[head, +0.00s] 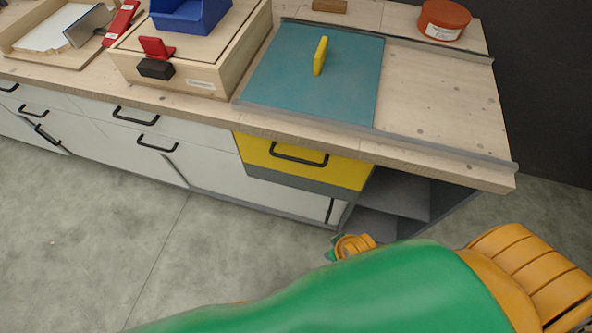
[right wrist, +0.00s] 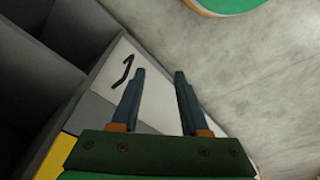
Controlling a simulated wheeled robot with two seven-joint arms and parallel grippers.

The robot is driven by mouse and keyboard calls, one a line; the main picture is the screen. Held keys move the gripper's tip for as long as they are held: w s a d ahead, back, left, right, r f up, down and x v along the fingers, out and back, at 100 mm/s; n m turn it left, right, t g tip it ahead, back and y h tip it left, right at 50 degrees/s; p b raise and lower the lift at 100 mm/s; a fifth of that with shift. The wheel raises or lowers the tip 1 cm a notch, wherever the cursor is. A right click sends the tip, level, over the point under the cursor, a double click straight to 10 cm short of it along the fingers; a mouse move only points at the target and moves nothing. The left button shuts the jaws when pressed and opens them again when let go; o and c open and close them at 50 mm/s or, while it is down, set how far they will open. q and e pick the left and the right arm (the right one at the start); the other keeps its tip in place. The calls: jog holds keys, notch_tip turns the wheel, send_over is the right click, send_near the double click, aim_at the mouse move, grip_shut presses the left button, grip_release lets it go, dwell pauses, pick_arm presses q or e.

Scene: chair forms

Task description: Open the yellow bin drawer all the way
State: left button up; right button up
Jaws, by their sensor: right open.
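The yellow drawer (head: 350,172) is in the bench front under the worktop in the head view, with a black bar handle (head: 299,154) across it. Its front looks about flush with the neighbouring fronts. In the right wrist view a strip of yellow front (right wrist: 56,158) shows at the lower left, partly hidden by my gripper. My right gripper (right wrist: 160,74) is open, with nothing between its fingers. It is apart from the drawer handle. In the head view my green and orange right arm crosses the foreground below the drawer. My left gripper is not in view.
White fronts with black handles (head: 157,147) run left of the drawer. Open grey shelves (head: 395,194) are to its right. The worktop holds a teal board (head: 283,82) with a yellow block (head: 320,56), a wooden box and a red tin (head: 444,19). The floor in front is clear.

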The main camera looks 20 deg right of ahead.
jog(key=shift+w+r+t+b, duration=0.6)
jog(key=shift+w+r+b, duration=0.4)
jog(key=shift+b, duration=3.95)
jog(key=m+t+y, duration=1)
jog(key=m+t, duration=0.1)
jog(key=t, duration=0.1)
send_near(296, 159)
jog(key=x, duration=1)
jog(key=shift+f+b, duration=0.3)
grip_shut()
